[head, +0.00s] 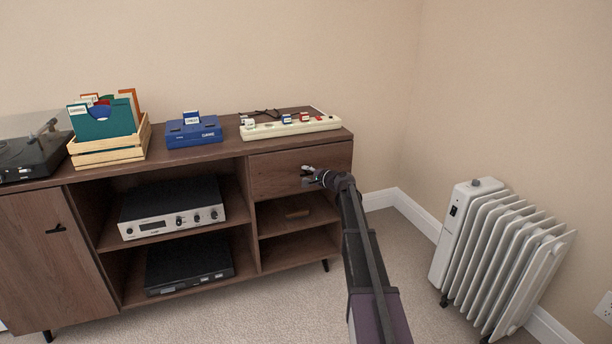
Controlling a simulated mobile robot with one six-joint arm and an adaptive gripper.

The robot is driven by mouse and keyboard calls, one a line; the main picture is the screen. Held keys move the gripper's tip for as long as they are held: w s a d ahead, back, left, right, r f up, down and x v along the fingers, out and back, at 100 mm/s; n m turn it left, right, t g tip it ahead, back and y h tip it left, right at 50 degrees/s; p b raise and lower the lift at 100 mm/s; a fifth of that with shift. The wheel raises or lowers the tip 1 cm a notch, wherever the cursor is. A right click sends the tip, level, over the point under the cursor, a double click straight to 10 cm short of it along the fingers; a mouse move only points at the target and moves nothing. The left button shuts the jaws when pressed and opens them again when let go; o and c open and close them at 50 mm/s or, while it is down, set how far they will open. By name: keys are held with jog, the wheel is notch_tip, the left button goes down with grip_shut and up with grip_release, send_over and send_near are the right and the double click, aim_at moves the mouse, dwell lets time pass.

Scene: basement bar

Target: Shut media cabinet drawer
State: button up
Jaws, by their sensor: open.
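The brown wooden media cabinet (180,165) stands against the back wall in the head view. Its drawer (274,174) is at the upper right, under the cabinet top. The drawer front looks flush or nearly flush with the cabinet; a small gap cannot be ruled out. My gripper (307,176) is open at the middle of the drawer front, where it and my wrist cover part of it. I cannot tell whether it touches the front. Any drawer handle is hidden or hard to make out there.
A white oil radiator (505,255) stands on the right, near the wall. Carpet between cabinet and radiator is clear.

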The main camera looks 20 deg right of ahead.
jog(key=s+d, duration=0.1)
jog(key=s, duration=2.9)
jog(key=shift+s, duration=0.3)
jog(key=s+a+f+n+g+p, duration=0.1)
jog(key=s+a+f+n+g, duration=0.1)
jog(key=a+f+n+g, duration=0.35)
jog(key=s+a+f+n+g, duration=0.2)
jog(key=a, duration=0.6)
jog(key=s+a+f+n+g+h+p, duration=0.1)
jog(key=s+a+f+n+g+h, duration=0.2)
jog(key=s, duration=0.2)
jog(key=s+a+f+n+g+h, duration=0.2)
jog(key=s+a+n+g+h, duration=0.1)
jog(key=s+n+g+h, duration=0.15)
notch_tip(320, 180, up, 38)
jog(key=m+p, duration=0.1)
jog(key=p, duration=3.7)
jog(key=shift+s+t+y, duration=0.4)
jog(key=shift+y, duration=0.05)
jog(key=shift+d, duration=0.1)
